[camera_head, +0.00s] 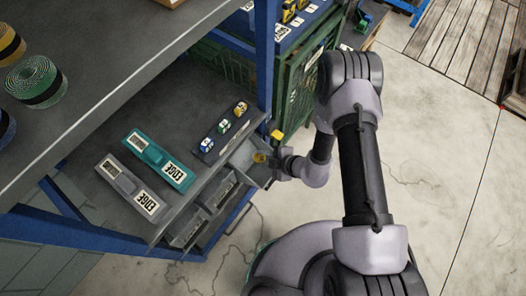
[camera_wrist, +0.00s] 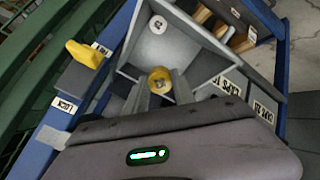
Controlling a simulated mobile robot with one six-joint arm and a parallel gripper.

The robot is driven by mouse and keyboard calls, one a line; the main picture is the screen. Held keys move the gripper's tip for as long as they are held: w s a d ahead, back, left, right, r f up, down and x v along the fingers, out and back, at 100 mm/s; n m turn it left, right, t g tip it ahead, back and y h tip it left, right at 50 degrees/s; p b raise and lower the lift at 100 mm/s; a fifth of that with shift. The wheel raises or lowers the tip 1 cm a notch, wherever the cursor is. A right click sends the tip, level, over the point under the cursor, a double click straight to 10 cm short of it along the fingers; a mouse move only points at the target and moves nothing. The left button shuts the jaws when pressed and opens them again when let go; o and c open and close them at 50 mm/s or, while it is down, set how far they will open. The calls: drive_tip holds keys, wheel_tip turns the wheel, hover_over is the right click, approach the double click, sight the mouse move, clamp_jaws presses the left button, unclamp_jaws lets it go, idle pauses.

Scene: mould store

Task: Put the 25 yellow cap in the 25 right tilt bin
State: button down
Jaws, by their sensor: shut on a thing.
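The yellow cap (camera_wrist: 160,79) is held between the fingertips of my gripper (camera_wrist: 161,90), which is shut on it. In the head view the cap (camera_head: 260,157) shows as a small yellow spot beside my gripper (camera_head: 273,162). The cap is over or inside the mouth of a grey tilt bin that is tipped open (camera_head: 242,158), at the right end of the bin row. The wrist view looks into this bin (camera_wrist: 190,48), with grey walls around the cap. I cannot tell whether the cap touches the bin floor.
Other grey tilt bins (camera_head: 217,190) line the shelf front. A yellow handle (camera_wrist: 87,52) juts out close to the open bin, by a blue post (camera_head: 265,55).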

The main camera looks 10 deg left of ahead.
drive_tip(key=shift+b+x, duration=1)
drive_tip(key=shift+x, duration=0.85)
drive_tip(key=shift+b+x, duration=1.25)
drive_tip(key=shift+x, duration=1.55)
drive_tip(key=shift+s+f, duration=0.1)
drive_tip(key=c, duration=1)
unclamp_jaws()
drive_tip(key=shift+o, duration=0.2)
